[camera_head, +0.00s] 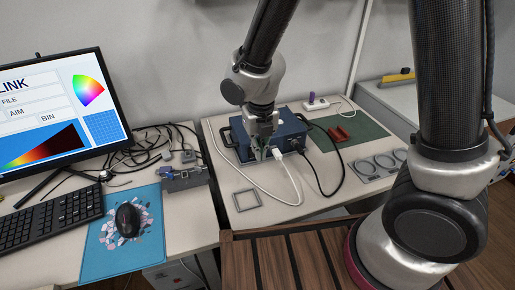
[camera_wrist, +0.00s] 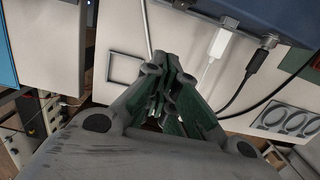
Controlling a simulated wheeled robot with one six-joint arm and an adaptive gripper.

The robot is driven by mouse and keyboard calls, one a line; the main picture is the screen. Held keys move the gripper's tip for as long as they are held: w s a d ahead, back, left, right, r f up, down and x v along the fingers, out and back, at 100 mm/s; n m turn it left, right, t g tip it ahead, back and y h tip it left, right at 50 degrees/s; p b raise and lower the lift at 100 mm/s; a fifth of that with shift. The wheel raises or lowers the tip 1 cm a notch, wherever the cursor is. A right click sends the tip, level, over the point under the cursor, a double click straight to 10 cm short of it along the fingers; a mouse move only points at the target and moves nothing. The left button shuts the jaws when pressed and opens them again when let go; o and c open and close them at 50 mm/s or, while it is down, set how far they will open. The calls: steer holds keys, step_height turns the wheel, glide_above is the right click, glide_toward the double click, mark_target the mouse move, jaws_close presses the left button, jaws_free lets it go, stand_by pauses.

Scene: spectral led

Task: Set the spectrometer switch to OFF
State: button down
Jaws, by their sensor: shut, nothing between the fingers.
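The spectrometer appears to be the blue box (camera_head: 290,135) on the white table, with a white and a black cable plugged into its front. My gripper (camera_head: 262,152) is shut and empty, just in front of the left part of the box. In the wrist view my gripper (camera_wrist: 170,88) has its fingers together, and the blue box (camera_wrist: 275,18) shows at the top right with both plugs. The switch cannot be made out in either view; my gripper and arm cover part of the box's front. I cannot tell whether the fingers touch the box.
A grey square frame (camera_head: 247,200) lies in front of the box. A grey holder with rings (camera_head: 378,164) and a red part on a green mat (camera_head: 350,130) lie to the right. Loose cables loop before the box. A monitor (camera_head: 55,110) and mouse (camera_head: 129,219) stand left.

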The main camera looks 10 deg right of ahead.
steer(key=f, duration=0.7)
steer(key=shift+w+f, duration=0.25)
steer(key=shift+w, duration=0.05)
steer(key=shift+w+a+f, duration=0.15)
steer(key=shift+w, duration=0.45)
steer(key=shift+w+a+f, duration=0.15)
steer(key=shift+w, duration=0.45)
steer(key=shift+w+a, duration=0.2)
steer(key=shift+w, duration=0.6)
steer(key=shift+f, duration=0.1)
steer(key=shift+w+f, duration=0.2)
steer(key=shift+w, duration=0.1)
steer(key=shift+f, duration=0.4)
steer(key=shift+r, duration=0.15)
